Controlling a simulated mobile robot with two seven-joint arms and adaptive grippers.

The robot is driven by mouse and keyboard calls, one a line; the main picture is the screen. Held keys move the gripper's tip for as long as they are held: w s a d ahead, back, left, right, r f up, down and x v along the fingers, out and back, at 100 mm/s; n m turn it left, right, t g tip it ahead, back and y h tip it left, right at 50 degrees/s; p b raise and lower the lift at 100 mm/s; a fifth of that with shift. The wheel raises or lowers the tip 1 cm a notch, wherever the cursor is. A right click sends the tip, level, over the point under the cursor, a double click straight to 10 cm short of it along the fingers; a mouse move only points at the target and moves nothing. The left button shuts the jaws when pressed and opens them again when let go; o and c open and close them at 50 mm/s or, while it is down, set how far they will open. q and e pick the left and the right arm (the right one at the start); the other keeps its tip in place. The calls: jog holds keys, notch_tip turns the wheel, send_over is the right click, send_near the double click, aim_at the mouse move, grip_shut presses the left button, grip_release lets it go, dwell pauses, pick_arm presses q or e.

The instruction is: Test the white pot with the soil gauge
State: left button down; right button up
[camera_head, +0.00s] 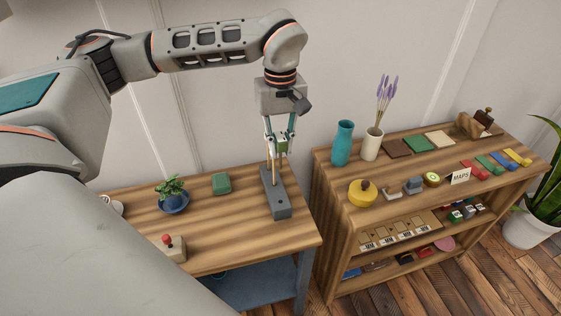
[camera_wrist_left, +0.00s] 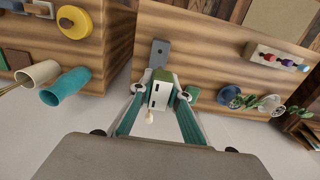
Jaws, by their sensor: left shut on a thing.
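My left gripper (camera_head: 280,141) is shut on the soil gauge, a small white and green body (camera_head: 281,146) with thin brass-coloured rods pointing down. The gauge also shows between the fingers in the left wrist view (camera_wrist_left: 160,92). The rods reach down to a long grey stand (camera_head: 281,206) near the table's right end; I cannot tell whether their tips are in it or just above. The white pot (camera_head: 118,210) is at the table's left, mostly hidden behind my arm. It shows with its plant in the left wrist view (camera_wrist_left: 270,106). My right gripper is out of view.
A blue pot with a plant (camera_head: 174,205), a green box (camera_head: 221,183) and a box with a red knob (camera_head: 172,248) are on the table. A shelf to the right (camera_head: 330,200) carries a teal vase (camera_head: 342,143) and several small things.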

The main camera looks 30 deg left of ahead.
aim_at(280, 136)
pick_arm(q)
notch_tip(280, 136, up, 2)
jog(key=shift+r, duration=0.15)
jog(key=shift+r+p, duration=0.9)
jog(key=shift+p, duration=0.5)
jog(key=shift+r+p, duration=0.6)
jog(key=shift+r, duration=1.25)
